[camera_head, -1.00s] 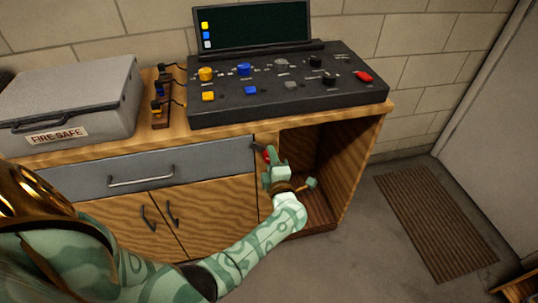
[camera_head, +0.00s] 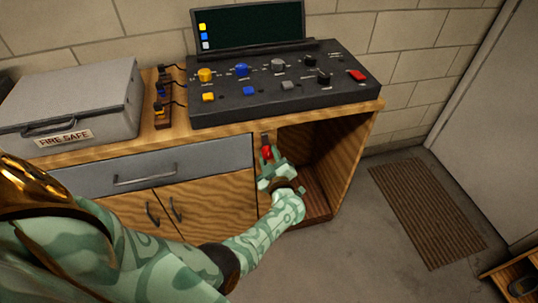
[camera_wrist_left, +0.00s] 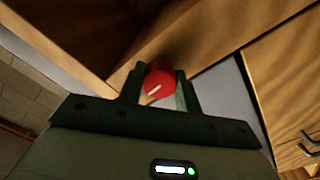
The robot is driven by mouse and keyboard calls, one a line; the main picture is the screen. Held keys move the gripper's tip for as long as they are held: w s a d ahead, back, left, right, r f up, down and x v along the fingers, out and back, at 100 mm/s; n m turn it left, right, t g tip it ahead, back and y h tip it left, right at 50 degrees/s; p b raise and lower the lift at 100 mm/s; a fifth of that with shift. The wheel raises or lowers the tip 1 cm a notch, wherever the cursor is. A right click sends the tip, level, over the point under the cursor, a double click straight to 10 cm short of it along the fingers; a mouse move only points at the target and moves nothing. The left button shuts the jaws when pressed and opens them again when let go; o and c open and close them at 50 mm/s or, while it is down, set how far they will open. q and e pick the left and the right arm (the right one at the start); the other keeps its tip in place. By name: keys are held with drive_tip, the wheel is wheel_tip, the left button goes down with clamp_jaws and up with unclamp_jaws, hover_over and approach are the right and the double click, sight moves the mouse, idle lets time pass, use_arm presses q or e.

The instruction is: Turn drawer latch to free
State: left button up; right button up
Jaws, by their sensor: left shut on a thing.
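The drawer latch (camera_head: 267,152) is a red knob with a dark bar, on the wooden post right of the drawer. Its bar points up from the knob and lies clear of the drawer front. The grey drawer (camera_head: 205,163) is closed, with a metal handle (camera_head: 145,179). My left gripper (camera_head: 268,158) is shut on the red knob. In the left wrist view the red knob (camera_wrist_left: 158,77), with a white mark, sits between the two fingers of my left gripper (camera_wrist_left: 160,92). The dark bar cannot be made out there. My right gripper is not in view.
A black control console (camera_head: 290,98) and a grey fire safe (camera_head: 70,100) stand on the bench top. An open compartment (camera_head: 325,165) is right of the latch. Cupboard doors (camera_head: 215,205) are below the drawer. A ribbed mat (camera_head: 425,210) lies on the floor.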

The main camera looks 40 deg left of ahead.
use_arm(q)
drive_tip(key=shift+s+f+m, duration=0.1)
drive_tip(key=shift+m, duration=0.2)
idle(0.4)
drive_tip(key=o, duration=1)
drive_tip(key=shift+a, duration=0.1)
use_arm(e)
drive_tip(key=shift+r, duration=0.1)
